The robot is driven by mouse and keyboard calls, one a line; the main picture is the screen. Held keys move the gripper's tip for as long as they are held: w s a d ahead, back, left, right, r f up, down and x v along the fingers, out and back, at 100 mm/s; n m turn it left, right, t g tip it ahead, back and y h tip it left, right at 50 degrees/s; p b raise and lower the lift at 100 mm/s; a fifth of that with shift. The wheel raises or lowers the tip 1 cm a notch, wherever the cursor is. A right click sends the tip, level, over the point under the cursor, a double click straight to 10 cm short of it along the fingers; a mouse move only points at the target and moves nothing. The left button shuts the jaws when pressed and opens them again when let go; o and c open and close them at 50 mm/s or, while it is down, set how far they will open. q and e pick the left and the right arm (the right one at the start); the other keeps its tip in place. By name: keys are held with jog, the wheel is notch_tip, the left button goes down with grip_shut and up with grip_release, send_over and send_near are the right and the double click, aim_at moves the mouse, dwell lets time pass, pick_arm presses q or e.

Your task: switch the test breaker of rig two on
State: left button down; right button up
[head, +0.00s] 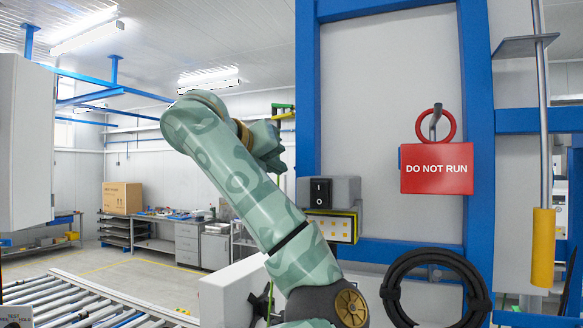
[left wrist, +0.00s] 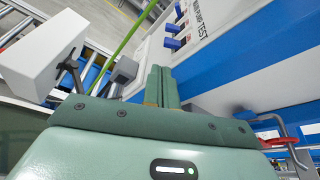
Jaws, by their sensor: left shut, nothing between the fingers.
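My left arm rises in the head view and bends away from me, with the left gripper (head: 270,146) small and partly hidden at its far end. In the left wrist view the left gripper's fingers (left wrist: 160,72) are shut together and empty. Just beyond their tips is a white panel (left wrist: 208,22) lettered "PUMP TEST". It carries blue switch levers (left wrist: 172,43) in a row, with small red labels. The levers look apart from the fingers. I cannot tell which is rig two's test breaker or its position. My right gripper is not in view.
A red "DO NOT RUN" sign (head: 437,168) hangs from a hook on the blue-framed panel. A black hose coil (head: 391,291) hangs below. A roller conveyor (head: 80,303) lies lower left.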

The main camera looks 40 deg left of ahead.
pick_arm(q)
jog(key=p+x, duration=0.2)
jog(key=x, duration=0.4)
jog(key=shift+d, duration=0.15)
jog(key=shift+r+m+b, duration=0.1)
jog(key=shift+m+b, duration=0.2)
jog(key=shift+a+m+y+b, duration=0.2)
jog(key=shift+m+y+b, duration=0.1)
jog(key=shift+y+b, duration=0.15)
